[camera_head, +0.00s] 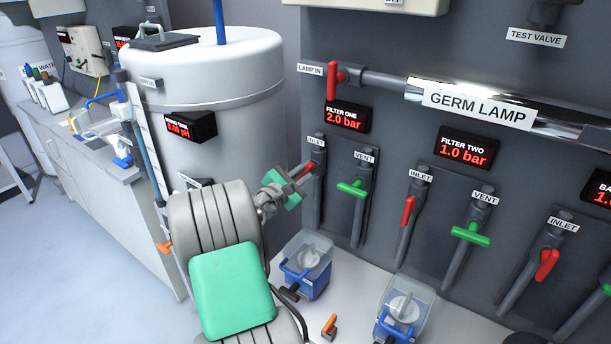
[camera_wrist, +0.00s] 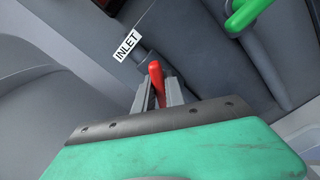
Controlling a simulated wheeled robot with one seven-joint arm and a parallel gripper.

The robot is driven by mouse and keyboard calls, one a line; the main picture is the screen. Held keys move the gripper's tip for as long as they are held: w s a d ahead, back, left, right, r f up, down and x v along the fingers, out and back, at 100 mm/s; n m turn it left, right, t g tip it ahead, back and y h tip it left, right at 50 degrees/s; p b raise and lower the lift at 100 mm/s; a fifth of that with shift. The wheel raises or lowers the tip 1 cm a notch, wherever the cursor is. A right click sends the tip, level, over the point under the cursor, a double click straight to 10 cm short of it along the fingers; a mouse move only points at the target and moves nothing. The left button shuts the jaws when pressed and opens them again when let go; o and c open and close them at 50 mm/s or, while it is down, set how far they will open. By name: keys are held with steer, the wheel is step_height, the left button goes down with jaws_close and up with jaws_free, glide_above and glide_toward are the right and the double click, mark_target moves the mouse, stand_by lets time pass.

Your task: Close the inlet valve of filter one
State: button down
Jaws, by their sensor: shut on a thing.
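The red handle of filter one's inlet valve (camera_head: 311,168) is on a grey pipe below the "INLET" label and the filter one display (camera_head: 345,118), which reads 2.0 bar. My gripper (camera_head: 304,174) reaches it from the left and is shut on it. In the wrist view the red handle (camera_wrist: 156,78) stands between my two grey fingers (camera_wrist: 158,92), just below the "INLET" label (camera_wrist: 126,46). Part of the handle is hidden by my fingers. Filter one's green vent handle (camera_head: 351,188) lies crosswise on its pipe, to the right.
Filter two's red inlet handle (camera_head: 408,211) and green vent handle (camera_head: 470,235) are farther right. A white tank (camera_head: 210,75) stands behind my arm on the left. Blue-and-clear filter units (camera_head: 305,265) sit on the bench below. The red lamp inlet handle (camera_head: 333,80) is above.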

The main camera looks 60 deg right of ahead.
steer(key=m+b, duration=0.1)
steer(key=m, duration=0.1)
steer(key=m+b, duration=0.2)
steer(key=f+m+b, duration=0.1)
steer(key=m+b, duration=0.1)
steer(key=shift+s+m, duration=0.15)
steer(key=shift+m, duration=0.15)
steer(key=m+b, duration=0.3)
steer(key=shift+m+b, duration=0.45)
steer(key=shift+m, duration=0.05)
steer(key=shift+r, duration=0.15)
steer(key=c, duration=1.4)
jaws_free()
steer(key=shift+a, duration=0.1)
steer(key=w+a+b, duration=0.1)
steer(key=a, duration=0.6)
steer(key=shift+a, duration=0.3)
